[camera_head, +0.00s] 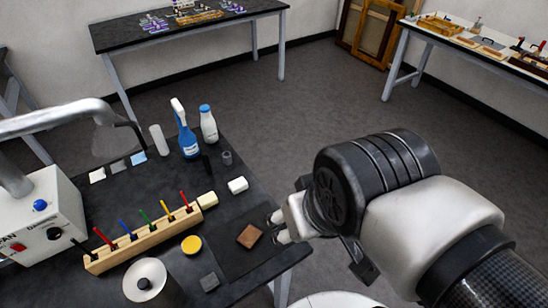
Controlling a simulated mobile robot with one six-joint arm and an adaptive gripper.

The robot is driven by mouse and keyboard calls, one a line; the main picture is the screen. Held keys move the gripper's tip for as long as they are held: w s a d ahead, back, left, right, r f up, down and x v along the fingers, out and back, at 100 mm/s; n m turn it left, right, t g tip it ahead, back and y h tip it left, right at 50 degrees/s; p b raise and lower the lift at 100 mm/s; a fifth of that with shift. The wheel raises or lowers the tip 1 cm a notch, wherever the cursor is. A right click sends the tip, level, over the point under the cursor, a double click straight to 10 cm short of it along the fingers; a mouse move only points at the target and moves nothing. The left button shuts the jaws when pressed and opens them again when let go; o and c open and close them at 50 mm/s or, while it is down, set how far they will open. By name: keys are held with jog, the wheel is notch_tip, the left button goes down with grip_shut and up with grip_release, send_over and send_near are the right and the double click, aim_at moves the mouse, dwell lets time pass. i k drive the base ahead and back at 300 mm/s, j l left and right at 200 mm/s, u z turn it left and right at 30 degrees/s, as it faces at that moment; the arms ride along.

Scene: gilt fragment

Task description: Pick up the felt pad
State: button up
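A small grey square pad (209,282) lies flat near the table's front edge; it looks most like the felt pad, though its material is too small to tell. A brown square piece (250,236) lies on a dark mat (226,253) to its upper right. My gripper (277,227) reaches in from the right, just right of the brown piece and apart from the grey pad. Its two pale fingertips are spread with nothing visible between them. My wrist and arm hide the area to the right.
A yellow round lid (191,245), a white round item with a dark knob (145,281) and a wooden rack of coloured-handled tools (143,238) stand left of the mat. A white block (238,185), spray bottle (186,135) and white bottle (208,124) stand behind.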

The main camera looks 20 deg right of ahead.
aim_at(210, 282)
jog(key=u, duration=1.6)
